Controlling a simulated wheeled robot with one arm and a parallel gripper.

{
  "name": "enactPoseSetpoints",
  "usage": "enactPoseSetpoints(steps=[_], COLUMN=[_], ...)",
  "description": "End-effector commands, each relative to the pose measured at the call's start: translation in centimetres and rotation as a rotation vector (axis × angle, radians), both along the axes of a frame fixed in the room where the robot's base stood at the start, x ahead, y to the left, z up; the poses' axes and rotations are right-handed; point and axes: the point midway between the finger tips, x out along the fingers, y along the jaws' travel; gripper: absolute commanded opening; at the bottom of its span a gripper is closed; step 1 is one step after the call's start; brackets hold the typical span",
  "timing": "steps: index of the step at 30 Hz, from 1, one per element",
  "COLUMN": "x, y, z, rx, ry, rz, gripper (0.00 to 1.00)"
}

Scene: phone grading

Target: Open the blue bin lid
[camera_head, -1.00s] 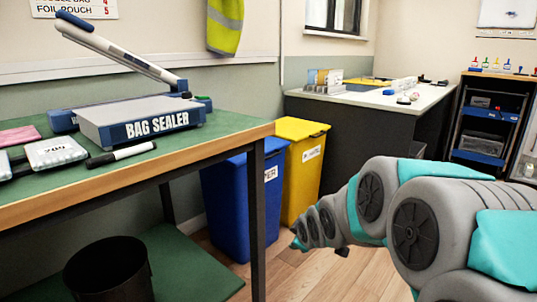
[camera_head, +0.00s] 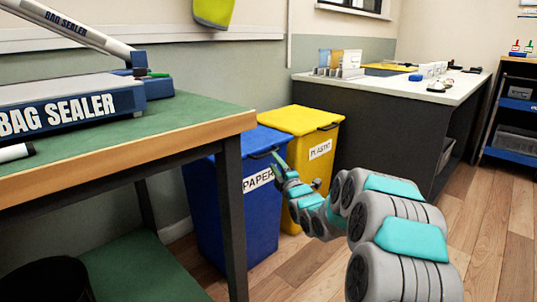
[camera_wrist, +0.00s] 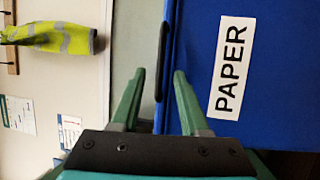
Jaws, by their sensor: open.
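The blue bin (camera_head: 262,222) stands beside the green-topped bench, with a white PAPER label on its front. Its blue lid (camera_head: 258,138) lies shut. A dark handle strip runs along the lid's front edge; it shows in the wrist view (camera_wrist: 162,62). My gripper (camera_head: 278,163) is in front of the bin near the lid's front edge. In the wrist view my gripper (camera_wrist: 159,75) is open and empty, with its green fingers on either side of the line of the handle strip. I cannot tell whether the fingers touch it.
A yellow bin (camera_head: 305,120) labelled PLASTIC stands right beside the blue one. The bench (camera_head: 190,130) with the bag sealer (camera_head: 70,105) is close on the left, its leg partly hiding the blue bin. A white-topped counter (camera_head: 420,95) stands behind right. Floor at right is clear.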

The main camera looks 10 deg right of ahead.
Motion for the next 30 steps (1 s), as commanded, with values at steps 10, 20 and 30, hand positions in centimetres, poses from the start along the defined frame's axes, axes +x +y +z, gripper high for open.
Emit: enactPoseSetpoints(steps=[10,20,30], x=[4.3,6.2,6.3], y=[1.0,1.4,1.4], z=[0.6,0.9,0.9], rx=[0.000,0.001,0.001], ry=[0.003,0.005,0.006], rz=[-0.001,-0.001,-0.001], gripper=[0.45,0.45,0.38])
